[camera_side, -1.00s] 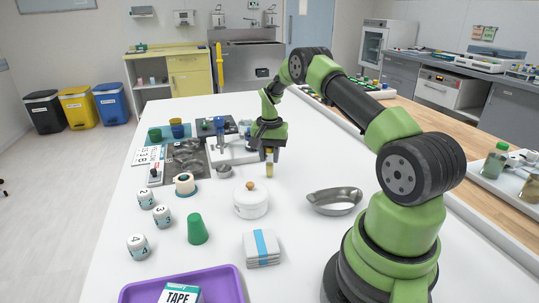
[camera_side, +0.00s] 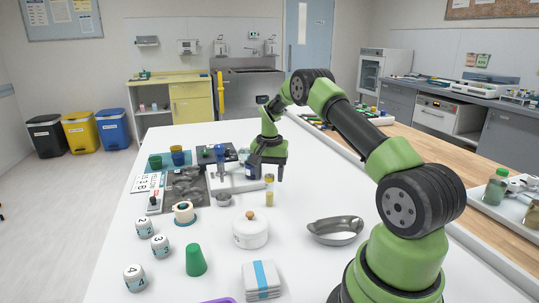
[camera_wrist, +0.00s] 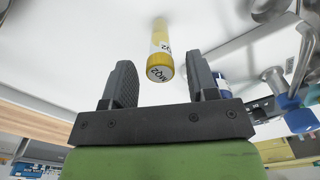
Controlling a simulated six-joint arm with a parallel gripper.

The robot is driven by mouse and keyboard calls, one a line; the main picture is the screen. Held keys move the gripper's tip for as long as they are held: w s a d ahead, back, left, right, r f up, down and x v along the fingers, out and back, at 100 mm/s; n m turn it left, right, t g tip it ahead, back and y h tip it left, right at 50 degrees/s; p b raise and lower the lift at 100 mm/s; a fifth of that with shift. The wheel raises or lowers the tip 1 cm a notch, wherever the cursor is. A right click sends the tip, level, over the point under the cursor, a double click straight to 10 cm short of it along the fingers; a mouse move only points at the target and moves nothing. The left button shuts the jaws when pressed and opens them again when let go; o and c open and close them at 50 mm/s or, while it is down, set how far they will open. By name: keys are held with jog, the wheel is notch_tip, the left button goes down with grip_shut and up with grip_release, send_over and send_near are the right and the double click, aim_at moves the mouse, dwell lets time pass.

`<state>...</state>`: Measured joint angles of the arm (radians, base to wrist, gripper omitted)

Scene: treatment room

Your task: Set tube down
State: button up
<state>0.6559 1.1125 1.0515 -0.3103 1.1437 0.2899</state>
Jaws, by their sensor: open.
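The tube (camera_side: 269,190) is slim and yellow with a pale label, and stands upright on the white table. In the wrist view the tube (camera_wrist: 161,52) shows its printed yellow cap end toward the camera, in the gap beyond my fingers. My gripper (camera_side: 268,173) is just above the tube, its jaws apart. In the wrist view my gripper (camera_wrist: 160,75) has two black fingers with clear space between them, and neither touches the tube. The tube's base is not clear in the wrist view.
A grey mat (camera_side: 185,187) with items and a white stand (camera_side: 235,178) lie left of the tube. Table to the tube's right is clear.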

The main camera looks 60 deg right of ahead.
notch_tip(320, 180, up, 10)
jog(key=a, duration=0.1)
jog(key=s+a+r+n+t, duration=0.2)
jog(key=a+r+n+t, duration=0.15)
jog(key=a+r, duration=0.8)
jog(key=s+a+r+n+t+y, duration=0.1)
jog(key=s+a+n, duration=0.6)
jog(key=s+a, duration=0.9)
jog(key=s+t+y, duration=0.1)
jog(key=t, duration=0.1)
jog(key=shift+s+r+t, duration=0.15)
jog(key=shift+t, duration=0.2)
